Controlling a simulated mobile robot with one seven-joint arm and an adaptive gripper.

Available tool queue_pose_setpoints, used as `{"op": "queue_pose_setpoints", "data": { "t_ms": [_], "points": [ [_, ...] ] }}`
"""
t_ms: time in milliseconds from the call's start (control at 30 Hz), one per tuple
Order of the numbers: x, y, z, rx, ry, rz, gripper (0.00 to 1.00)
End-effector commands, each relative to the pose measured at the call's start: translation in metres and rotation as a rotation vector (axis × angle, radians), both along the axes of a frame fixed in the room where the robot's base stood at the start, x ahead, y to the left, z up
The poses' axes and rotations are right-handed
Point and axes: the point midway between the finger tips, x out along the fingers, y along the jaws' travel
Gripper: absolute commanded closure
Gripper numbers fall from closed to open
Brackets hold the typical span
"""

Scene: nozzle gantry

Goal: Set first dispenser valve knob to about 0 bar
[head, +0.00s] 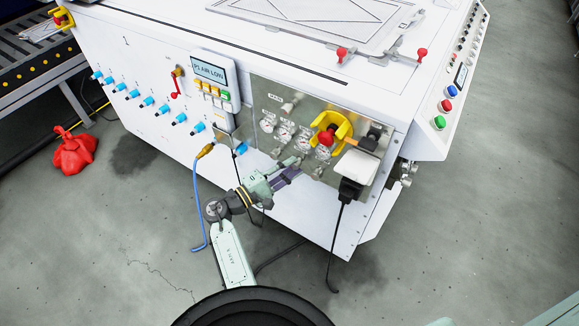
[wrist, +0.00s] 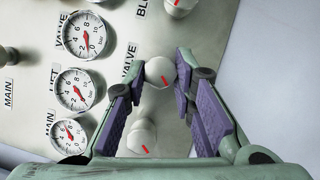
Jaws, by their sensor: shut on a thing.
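My gripper (wrist: 163,72) is shut on a round white knob (wrist: 159,68) with a red mark in the wrist view. Its purple-padded fingers are on either side of it. A sideways label reading VALVE is just left of this knob. A round gauge (wrist: 84,35) beside another VALVE label is at upper left. Its small red needle points downward, near the 0, but I cannot read it exactly. In the head view, my gripper (head: 298,165) is at the lower edge of the steel panel (head: 263,92). The held knob cannot be made out there.
A second white knob (wrist: 143,137) lies between my fingers' bases, and another (wrist: 180,5) is above. More gauges (wrist: 74,90) line the left. In the head view, a red knob on a yellow plate (head: 344,127) and a white box (head: 354,168) are close on the right.

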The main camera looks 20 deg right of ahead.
Motion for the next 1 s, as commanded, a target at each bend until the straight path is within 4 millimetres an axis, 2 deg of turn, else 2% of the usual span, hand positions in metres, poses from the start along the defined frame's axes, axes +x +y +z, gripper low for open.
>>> {"op": "queue_pose_setpoints", "data": {
  "t_ms": [467,500,800,1000],
  "points": [
    [-0.0004,-0.0005,-0.0005,-0.009,0.014,-0.001,1.0],
    [-0.0004,-0.0005,-0.0005,-0.009,0.013,-0.001,0.75],
    [-0.0002,-0.0003,-0.0003,-0.009,0.012,-0.001,0.56],
    [-0.0001,-0.0002,-0.0001,-0.008,0.011,0.0,0.56]
  ]
}}
